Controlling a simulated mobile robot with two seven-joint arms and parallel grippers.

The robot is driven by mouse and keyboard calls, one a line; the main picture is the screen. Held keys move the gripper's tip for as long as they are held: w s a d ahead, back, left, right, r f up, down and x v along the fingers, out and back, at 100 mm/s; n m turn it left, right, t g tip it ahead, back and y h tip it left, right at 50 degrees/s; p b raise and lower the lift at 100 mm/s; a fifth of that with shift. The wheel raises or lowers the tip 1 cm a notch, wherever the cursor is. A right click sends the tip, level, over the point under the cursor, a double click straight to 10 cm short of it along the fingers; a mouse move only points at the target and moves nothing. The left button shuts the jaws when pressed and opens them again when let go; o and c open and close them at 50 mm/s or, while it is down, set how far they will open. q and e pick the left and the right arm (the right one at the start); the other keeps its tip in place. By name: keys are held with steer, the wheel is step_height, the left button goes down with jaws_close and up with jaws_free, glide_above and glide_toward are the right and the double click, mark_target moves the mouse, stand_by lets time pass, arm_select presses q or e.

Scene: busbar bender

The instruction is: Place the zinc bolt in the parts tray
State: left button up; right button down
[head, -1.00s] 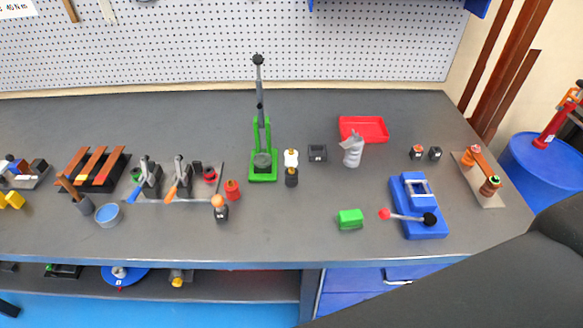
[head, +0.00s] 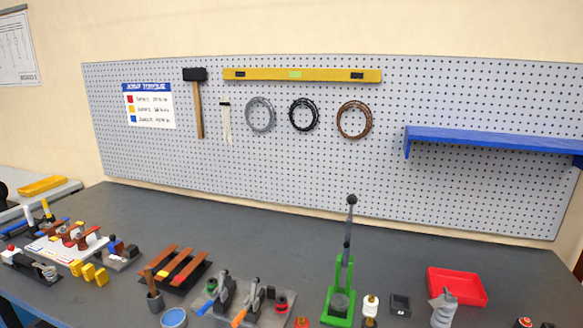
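A red tray (head: 457,284) with a raised rim lies on the grey bench (head: 270,230) at the lower right of the head view. No contents can be made out in its visible part. A grey bottle-like object (head: 443,310) stands in front of it and covers part of its near edge. I cannot pick out a zinc bolt in this view; small parts are too tiny to tell. Neither of my grippers is in view.
A green lever press (head: 339,295) stands upright left of the tray, with a small dark box (head: 400,304) between them. Toggle clamps (head: 238,300) and a copper-bar rack (head: 177,268) sit further left. A blue shelf (head: 490,140) juts from the pegboard (head: 300,160).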

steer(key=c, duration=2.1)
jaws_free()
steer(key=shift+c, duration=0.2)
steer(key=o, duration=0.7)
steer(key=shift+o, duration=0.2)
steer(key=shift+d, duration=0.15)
